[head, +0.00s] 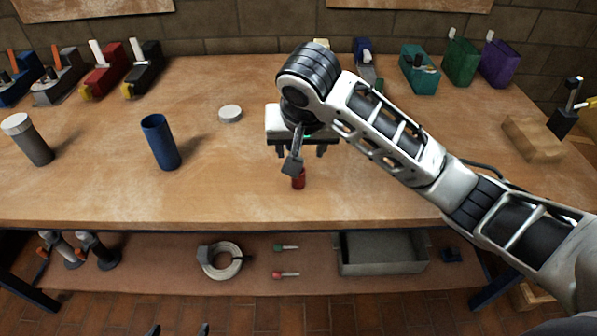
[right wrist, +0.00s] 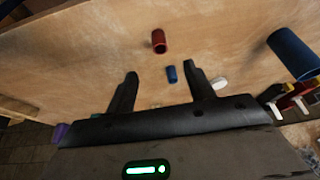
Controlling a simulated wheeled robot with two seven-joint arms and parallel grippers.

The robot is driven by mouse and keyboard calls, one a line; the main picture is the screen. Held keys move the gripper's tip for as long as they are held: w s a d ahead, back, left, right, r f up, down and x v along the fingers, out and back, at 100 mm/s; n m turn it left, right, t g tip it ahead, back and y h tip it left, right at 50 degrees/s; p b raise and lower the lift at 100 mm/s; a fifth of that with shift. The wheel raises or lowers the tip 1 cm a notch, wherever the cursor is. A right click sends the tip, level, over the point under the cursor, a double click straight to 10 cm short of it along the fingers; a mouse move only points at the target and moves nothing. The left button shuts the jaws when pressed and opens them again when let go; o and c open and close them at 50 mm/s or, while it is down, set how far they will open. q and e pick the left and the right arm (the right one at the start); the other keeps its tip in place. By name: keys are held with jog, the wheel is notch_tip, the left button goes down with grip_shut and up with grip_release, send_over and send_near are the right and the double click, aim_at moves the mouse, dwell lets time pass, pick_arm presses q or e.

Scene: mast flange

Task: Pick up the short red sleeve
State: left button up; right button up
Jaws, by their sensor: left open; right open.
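The short red sleeve (head: 299,182) stands on the workbench near its front edge, its top partly covered by my right wrist in the head view. In the right wrist view the red sleeve (right wrist: 158,42) lies beyond the fingertips, clear of both. My right gripper (head: 302,152) is open above the bench, just behind the sleeve in the head view; its two spread fingers (right wrist: 160,76) hold nothing. A small blue sleeve (right wrist: 172,74) shows between the fingers in the right wrist view. Two dark fingertips of my left gripper (head: 180,330) show apart at the bottom edge of the head view.
A tall blue tube (head: 160,143), a grey white-capped cylinder (head: 28,140) and a white disc (head: 230,112) stand left on the bench (head: 90,195). A wooden block (head: 533,138) is at right. A lower shelf holds a grey tray (head: 382,254). The front left bench is clear.

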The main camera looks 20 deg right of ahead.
jog(key=shift+w+d+x, duration=0.1)
jog(key=shift+w+x, duration=0.05)
jog(key=shift+x, duration=2.35)
jog(key=shift+w+d+x, duration=0.1)
jog(key=shift+w+x, duration=0.05)
jog(key=shift+x, duration=2.35)
jog(key=shift+w+d+x, duration=0.1)
jog(key=shift+w+x, duration=0.05)
jog(key=shift+x, duration=2.35)
jog(key=shift+r, duration=0.2)
jog(key=c, duration=1)
